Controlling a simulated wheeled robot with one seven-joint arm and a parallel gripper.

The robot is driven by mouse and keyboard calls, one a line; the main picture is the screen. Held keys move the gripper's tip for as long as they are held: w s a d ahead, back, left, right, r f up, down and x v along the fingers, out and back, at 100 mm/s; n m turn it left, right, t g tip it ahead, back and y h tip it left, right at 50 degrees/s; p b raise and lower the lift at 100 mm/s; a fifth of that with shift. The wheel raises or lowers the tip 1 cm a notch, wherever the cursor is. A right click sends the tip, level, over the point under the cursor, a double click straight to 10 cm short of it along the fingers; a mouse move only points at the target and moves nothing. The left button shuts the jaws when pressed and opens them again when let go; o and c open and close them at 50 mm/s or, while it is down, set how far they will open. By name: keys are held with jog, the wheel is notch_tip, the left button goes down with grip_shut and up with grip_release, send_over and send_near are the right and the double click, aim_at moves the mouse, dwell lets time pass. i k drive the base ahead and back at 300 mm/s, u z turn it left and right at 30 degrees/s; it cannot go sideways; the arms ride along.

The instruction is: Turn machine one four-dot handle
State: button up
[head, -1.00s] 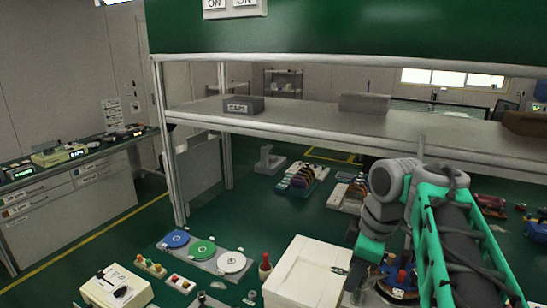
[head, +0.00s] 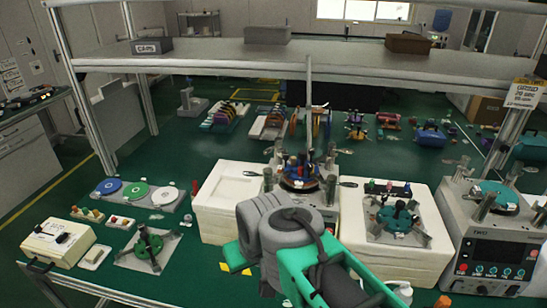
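Several lapping stations stand on the green bench. A grey machine (head: 490,238) with a display and buttons is at the right, with a teal round part (head: 497,190) on top. A white block (head: 380,255) right of centre carries a dark green star-shaped handle part (head: 397,213). A similar dark green part (head: 147,245) sits on a plate at the left. Blue, red and yellow parts (head: 303,170) sit on a round plate in the middle. Dots on any handle are too small to tell, and I cannot tell which machine is one.
A grey shelf (head: 200,68) on metal posts spans above the bench. Blue, green and white discs (head: 137,191) lie at the left, near a white box (head: 58,243). Coloured racks (head: 222,117) stand further back. My arm hides part of the front middle.

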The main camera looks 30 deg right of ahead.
aim_at(278, 141)
jog(key=u, duration=0.95)
jog(key=i, duration=1.6)
jog(key=z, duration=0.7)
